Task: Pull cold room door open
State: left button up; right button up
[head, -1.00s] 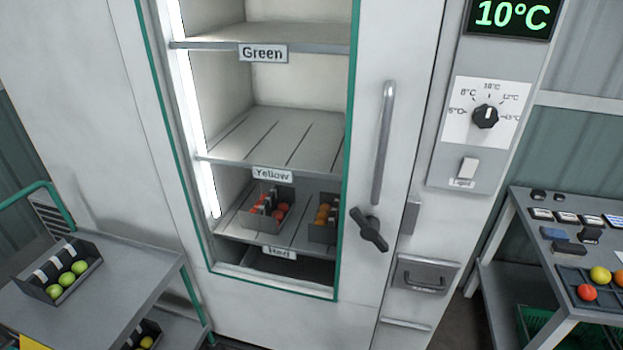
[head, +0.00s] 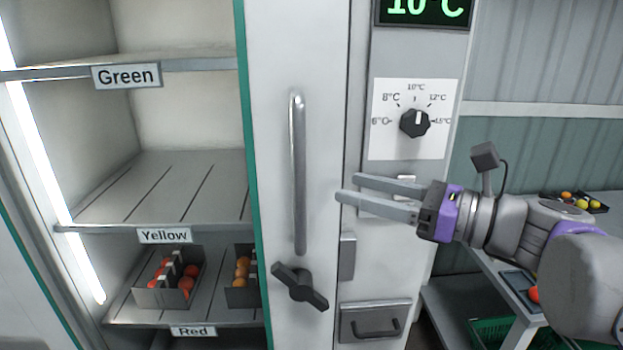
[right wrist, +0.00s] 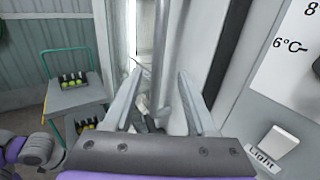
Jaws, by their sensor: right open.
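The cold room door (head: 340,60) is a white panel with a glazed window edged in green, and it looks shut. Its long upright grey handle (head: 298,175) is on the right part of the door. A dark turning latch (head: 300,287) sits slantwise below the handle. My right gripper (head: 346,188) is open and empty, just right of the handle, with its fingers pointing left. In the right wrist view the handle (right wrist: 161,45) stands ahead between the two fingers, apparently beyond their tips. My left gripper is not seen.
Right of the door are a temperature dial (head: 415,123), a light switch and a drawer-like box (head: 375,321). A bench (head: 500,290) with tomatoes stands at the right. The right wrist view shows a green-handled cart (right wrist: 75,97) at the left.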

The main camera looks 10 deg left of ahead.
aim_at(305, 176)
jog(key=x, duration=1)
jog(key=shift+s+a, duration=0.1)
jog(key=shift+a, duration=0.15)
grip_shut()
dwell(1.0)
